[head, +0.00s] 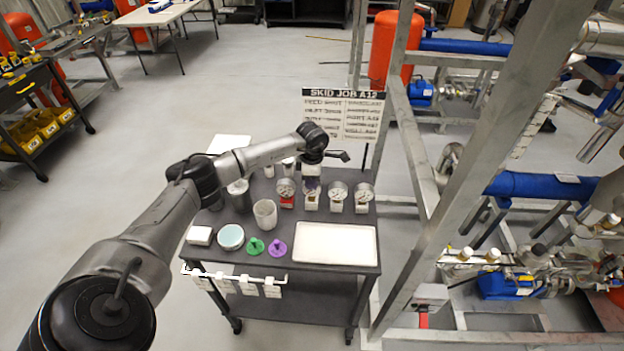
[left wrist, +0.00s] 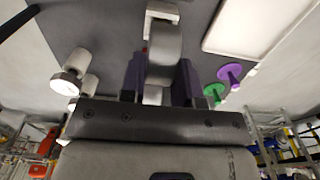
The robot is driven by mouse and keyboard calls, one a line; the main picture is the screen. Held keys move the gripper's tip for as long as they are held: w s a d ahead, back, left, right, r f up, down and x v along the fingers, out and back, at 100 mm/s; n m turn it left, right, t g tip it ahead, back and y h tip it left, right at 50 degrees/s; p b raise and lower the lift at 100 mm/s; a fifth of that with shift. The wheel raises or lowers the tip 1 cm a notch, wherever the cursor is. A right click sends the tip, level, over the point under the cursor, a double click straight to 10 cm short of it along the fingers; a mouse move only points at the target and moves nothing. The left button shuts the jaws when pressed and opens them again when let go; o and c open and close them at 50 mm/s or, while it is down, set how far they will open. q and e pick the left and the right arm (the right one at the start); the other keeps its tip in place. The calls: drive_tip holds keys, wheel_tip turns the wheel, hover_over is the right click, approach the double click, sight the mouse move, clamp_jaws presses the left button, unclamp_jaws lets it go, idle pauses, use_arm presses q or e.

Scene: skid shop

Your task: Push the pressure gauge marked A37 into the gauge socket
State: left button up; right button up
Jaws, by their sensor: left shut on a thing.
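My left gripper (head: 312,182) reaches down over the back of the black cart, among a row of pressure gauges. In the left wrist view its two dark fingers (left wrist: 158,82) are shut on a pressure gauge (left wrist: 165,50), a round grey-white body seen edge-on with a white block at its far end. Other gauges with white tags stand beside it in the head view: one with a red base (head: 287,188) to the left, and two to the right (head: 337,192), (head: 363,194). No marking is readable, so I cannot tell which is A37. I cannot make out the gauge socket. My right gripper is not in view.
The cart (head: 330,270) also holds a white tray (head: 336,243), a white cup (head: 265,214), a round pale-blue-topped dish (head: 231,237), and green (head: 256,246) and purple (head: 277,247) pieces. A steel skid frame (head: 412,150) with blue pipes stands close on the right.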

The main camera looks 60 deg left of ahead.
use_arm(q)
drive_tip(key=shift+f+b, duration=0.35)
drive_tip(key=shift+f, duration=0.15)
drive_tip(key=o, duration=1.2)
drive_tip(key=shift+c, duration=0.2)
drive_tip(key=shift+r+p, duration=2.8)
drive_tip(key=shift+r, duration=1)
